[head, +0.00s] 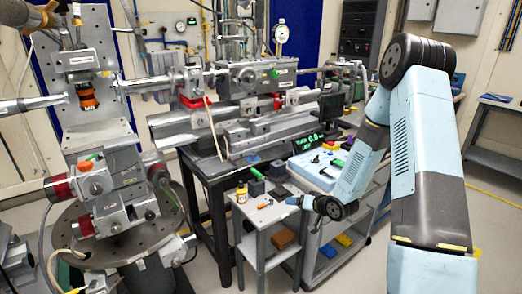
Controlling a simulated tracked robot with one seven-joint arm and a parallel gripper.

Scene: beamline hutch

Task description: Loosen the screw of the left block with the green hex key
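My gripper (295,201) is at the end of my pale blue arm, low over the right side of the small grey stand. It is small and seen side-on, so its fingers cannot be made out. No green hex key can be told for sure. A small green piece (257,172) shows at a dark block on the stand. Another green item (338,163) lies in the pale blue tray. Another metal block (250,77) with a green knob stands on the beamline. Their screws are too small to tell.
A round perforated plate (75,236) fills the lower left. Floor shows at right.

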